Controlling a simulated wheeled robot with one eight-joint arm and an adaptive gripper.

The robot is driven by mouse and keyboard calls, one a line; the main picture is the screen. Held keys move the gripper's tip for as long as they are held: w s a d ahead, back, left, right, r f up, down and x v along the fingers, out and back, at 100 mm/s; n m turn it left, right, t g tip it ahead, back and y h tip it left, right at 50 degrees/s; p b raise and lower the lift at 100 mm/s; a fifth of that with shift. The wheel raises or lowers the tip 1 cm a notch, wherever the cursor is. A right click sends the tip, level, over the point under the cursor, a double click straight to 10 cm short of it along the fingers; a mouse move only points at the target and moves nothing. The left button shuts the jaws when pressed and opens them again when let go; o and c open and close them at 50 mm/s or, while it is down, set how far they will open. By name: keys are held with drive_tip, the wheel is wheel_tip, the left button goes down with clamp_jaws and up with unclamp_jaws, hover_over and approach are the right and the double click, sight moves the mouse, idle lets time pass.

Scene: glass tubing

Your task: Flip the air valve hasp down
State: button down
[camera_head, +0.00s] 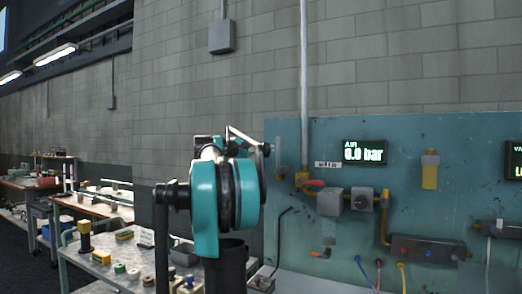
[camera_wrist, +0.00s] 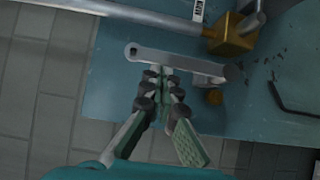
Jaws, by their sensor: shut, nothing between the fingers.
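The hasp is a flat grey bar with a hole near one end; in the wrist view the hasp (camera_wrist: 185,62) lies across the upper middle. In the head view my gripper (camera_head: 262,146) is partly hidden behind my teal wrist.
The teal panel (camera_head: 400,130) carries a display (camera_head: 365,153) reading 0.0 bar. A yellow valve block (camera_wrist: 232,35) on a grey pipe (camera_wrist: 130,13) is close to the hasp. A grey box (camera_head: 330,201) and yellow tubing stand right. A cluttered workbench (camera_head: 110,265) is at left.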

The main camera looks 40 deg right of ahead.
drive_tip(key=shift+s+d, duration=0.1)
idle(0.4)
drive_tip(key=shift+s+d+r+m, duration=0.1)
drive_tip(key=shift+s+m, duration=0.1)
drive_tip(key=shift+m, duration=0.1)
drive_tip(key=shift+s+d+m+y, duration=0.1)
drive_tip(key=shift+s+m+y, duration=0.2)
drive_tip(key=shift+y, duration=0.1)
drive_tip(key=s+d+f+m+t+y, duration=0.5)
drive_tip(key=s+f+m+t+y, duration=0.1)
drive_tip(key=s+m, duration=0.3)
drive_tip(key=shift+s+d+f+m+t+y, duration=0.2)
drive_tip(key=shift+s+m+t+y, duration=0.1)
drive_tip(key=shift+s+y, duration=0.25)
idle(0.4)
idle(0.6)
